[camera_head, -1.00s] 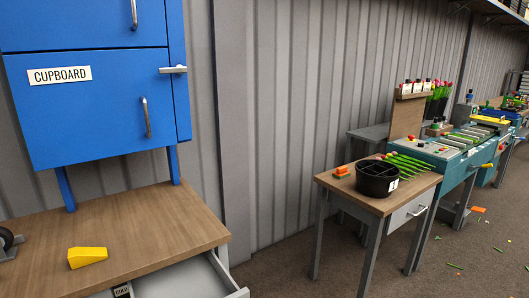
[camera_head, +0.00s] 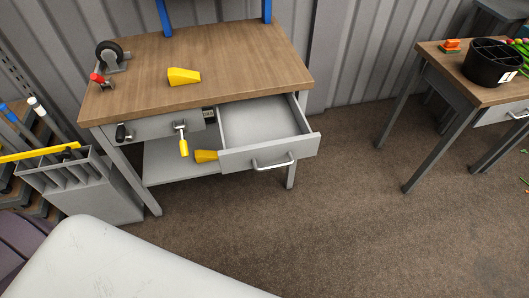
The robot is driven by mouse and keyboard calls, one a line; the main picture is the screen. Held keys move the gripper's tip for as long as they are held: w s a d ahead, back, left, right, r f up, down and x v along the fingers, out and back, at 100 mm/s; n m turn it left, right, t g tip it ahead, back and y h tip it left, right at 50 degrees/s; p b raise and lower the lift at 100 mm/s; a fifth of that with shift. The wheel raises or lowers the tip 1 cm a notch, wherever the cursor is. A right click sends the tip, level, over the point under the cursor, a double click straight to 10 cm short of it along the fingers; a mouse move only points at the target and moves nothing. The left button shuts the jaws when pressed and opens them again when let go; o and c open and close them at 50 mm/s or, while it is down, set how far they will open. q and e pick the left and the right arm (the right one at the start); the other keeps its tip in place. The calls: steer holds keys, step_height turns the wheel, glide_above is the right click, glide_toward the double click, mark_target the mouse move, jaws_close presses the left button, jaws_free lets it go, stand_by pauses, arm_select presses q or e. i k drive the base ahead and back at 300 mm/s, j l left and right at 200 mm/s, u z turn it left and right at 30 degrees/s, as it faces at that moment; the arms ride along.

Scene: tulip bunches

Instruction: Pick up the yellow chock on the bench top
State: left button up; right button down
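The yellow chock (camera_head: 183,76) is a wedge lying on the wooden bench top (camera_head: 235,60), left of its middle and clear of the front edge. A second yellow wedge-shaped piece (camera_head: 206,156) shows lower down, beside the left end of the open drawer front. Neither of my grippers is in view.
The bench's grey drawer (camera_head: 262,122) stands open and empty toward me. A caster wheel (camera_head: 109,53) and a red-handled clamp (camera_head: 98,79) sit at the bench's left. A grey bin (camera_head: 85,185) holds long tools. A table with a black bucket (camera_head: 492,63) stands right. Carpet between is clear.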

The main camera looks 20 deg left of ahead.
mark_target(176, 76)
steer(key=u, duration=1.25)
